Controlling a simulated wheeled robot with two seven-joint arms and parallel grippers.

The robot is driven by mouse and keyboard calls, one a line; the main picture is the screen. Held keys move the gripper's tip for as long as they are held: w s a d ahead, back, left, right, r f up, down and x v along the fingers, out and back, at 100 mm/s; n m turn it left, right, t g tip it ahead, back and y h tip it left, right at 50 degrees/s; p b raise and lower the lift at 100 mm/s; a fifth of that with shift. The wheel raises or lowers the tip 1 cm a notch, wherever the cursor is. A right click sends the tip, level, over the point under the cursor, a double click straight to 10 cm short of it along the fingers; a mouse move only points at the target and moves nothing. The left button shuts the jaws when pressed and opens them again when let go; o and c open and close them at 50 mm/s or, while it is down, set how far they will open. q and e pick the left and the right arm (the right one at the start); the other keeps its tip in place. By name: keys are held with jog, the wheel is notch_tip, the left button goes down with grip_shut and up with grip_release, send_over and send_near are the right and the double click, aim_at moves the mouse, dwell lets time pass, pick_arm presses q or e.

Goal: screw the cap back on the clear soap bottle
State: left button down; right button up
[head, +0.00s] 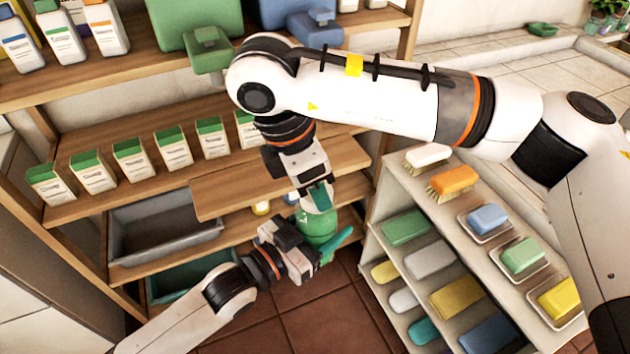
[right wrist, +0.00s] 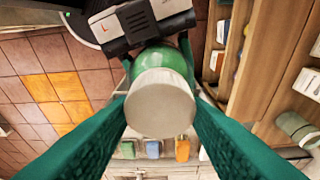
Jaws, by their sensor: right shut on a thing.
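The soap bottle (head: 318,226) shows green and is held off the floor by my left gripper (head: 322,252), whose teal fingers are around it. My right gripper (head: 318,194) points down from above, shut on the white cap (head: 318,206). In the right wrist view the cap (right wrist: 160,104) is a pale disc between my teal fingers, with the green bottle (right wrist: 163,58) directly behind it. The cap is over the bottle's top and roughly in line with it. It hides the bottle's mouth, so I cannot tell whether the thread is engaged.
A wooden shelf (head: 225,198) with a grey bin (head: 165,238) is just left of the bottle. Several green-topped cartons (head: 172,147) stand higher up. A pale rack (head: 400,190) of soaps and brushes is at the right. Tiled floor (head: 325,310) lies open below.

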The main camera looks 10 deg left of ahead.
jog(key=m, duration=0.2)
jog(key=m+g, duration=0.1)
jog(key=m, duration=0.1)
jog(key=shift+w+m, duration=0.2)
jog(key=shift+m, duration=0.2)
jog(key=shift+r, duration=0.1)
jog(key=o, duration=1)
jog(key=shift+c, duration=0.2)
jog(key=shift+d+v, duration=0.25)
jog(key=shift+v, duration=0.8)
jog(key=shift+d+v, duration=0.25)
jog(key=shift+v, duration=0.85)
jog(key=shift+r, duration=0.1)
jog(key=shift+n, duration=0.3)
jog(key=shift+c, duration=0.4)
